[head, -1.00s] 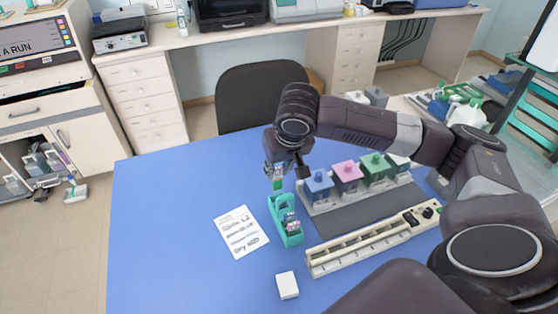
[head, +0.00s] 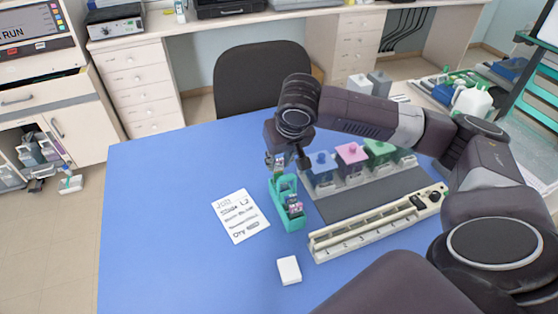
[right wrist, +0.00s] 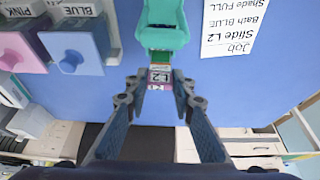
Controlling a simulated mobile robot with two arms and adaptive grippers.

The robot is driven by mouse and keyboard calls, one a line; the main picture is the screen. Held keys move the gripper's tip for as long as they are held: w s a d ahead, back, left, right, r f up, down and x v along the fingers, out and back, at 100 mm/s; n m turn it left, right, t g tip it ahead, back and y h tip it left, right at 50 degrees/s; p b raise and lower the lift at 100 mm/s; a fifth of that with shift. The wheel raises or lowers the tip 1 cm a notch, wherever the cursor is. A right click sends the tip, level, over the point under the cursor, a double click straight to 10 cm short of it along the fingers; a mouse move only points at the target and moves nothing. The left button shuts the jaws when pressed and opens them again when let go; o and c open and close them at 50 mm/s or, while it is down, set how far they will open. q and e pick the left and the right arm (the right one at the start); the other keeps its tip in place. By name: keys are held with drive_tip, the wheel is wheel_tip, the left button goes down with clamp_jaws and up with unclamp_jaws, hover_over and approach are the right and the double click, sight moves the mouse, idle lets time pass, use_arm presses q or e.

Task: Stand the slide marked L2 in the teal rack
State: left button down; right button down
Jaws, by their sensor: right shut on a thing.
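The slide marked L2 (right wrist: 160,76) has a pale label with dark letters and a green part beyond it. My right gripper (right wrist: 159,92) is shut on its label end. In the head view this gripper (head: 281,162) is over the far end of the teal rack (head: 289,222), pointing down. The slide's lower part meets the far end of the rack; I cannot tell how deep it sits in a slot. The rack also shows in the right wrist view (right wrist: 162,38). Other slides (head: 294,207) stand at the rack's near end. My left gripper is not in view.
A job card (head: 240,216) lies left of the rack. Staining jars, blue (head: 322,166), pink (head: 351,154) and green (head: 379,150), stand right of it. A long cream tray (head: 372,228) and a white block (head: 289,270) lie nearer. The blue table's left side is clear.

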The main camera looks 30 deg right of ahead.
sight(279, 172)
drive_tip(key=shift+f+b, duration=0.55)
drive_tip(key=shift+f, duration=1.2)
drive_tip(key=shift+f, duration=0.25)
drive_tip(key=c, duration=1.6)
unclamp_jaws()
drive_tip(key=v, duration=1.2)
drive_tip(key=shift+d, duration=0.1)
